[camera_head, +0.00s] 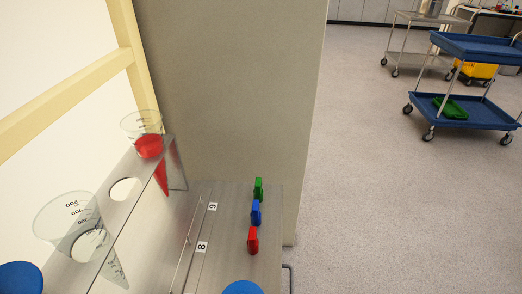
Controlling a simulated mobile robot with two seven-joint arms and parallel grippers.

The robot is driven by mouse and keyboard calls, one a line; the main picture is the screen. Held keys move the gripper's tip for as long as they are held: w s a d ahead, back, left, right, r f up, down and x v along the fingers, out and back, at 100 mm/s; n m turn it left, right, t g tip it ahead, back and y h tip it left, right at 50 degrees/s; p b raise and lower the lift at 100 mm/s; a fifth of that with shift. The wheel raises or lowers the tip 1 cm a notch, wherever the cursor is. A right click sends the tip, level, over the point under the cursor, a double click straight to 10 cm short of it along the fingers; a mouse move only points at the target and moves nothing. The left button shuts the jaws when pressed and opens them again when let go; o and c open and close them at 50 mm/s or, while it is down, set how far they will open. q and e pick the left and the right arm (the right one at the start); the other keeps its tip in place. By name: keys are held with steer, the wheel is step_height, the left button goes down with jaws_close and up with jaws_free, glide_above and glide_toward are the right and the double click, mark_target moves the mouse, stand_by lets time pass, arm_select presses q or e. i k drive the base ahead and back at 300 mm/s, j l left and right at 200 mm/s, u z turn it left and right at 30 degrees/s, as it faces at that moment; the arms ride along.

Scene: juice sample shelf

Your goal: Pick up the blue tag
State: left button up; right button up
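The blue tag (256,213) is a small upright piece on the grey shelf top, near its right edge. It stands in a row between a green tag (258,188) behind it and a red tag (253,240) in front of it. The tags stand close together, with the blue one in full view except perhaps at its base. Neither of my grippers can be made out in the head view, so nothing is seen touching the tags.
A rack (136,208) at left holds a cone with red liquid (149,146) and a paler cone (84,247). Number labels 8 (202,246) and 9 (213,206) mark the shelf. Rounded blue shapes (242,287) show at the bottom. Blue cart (470,110) stands far right; floor between is clear.

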mark_target(256, 214)
steer(key=k+u, duration=0.1)
steer(key=u, duration=0.35)
steer(key=k+u, duration=0.15)
steer(key=u, duration=0.3)
steer(key=k+u, duration=0.1)
steer(key=u, duration=0.35)
steer(key=j+u, duration=0.15)
steer(key=u, duration=0.3)
steer(key=z, duration=1.15)
steer(key=i+l+u, duration=0.25)
steer(key=l+u, duration=0.25)
steer(key=l, duration=0.3)
steer(key=i+l+u, duration=0.15)
steer(key=l+u, duration=0.35)
steer(key=l, duration=0.3)
steer(key=l+u, duration=0.5)
steer(key=l, duration=0.4)
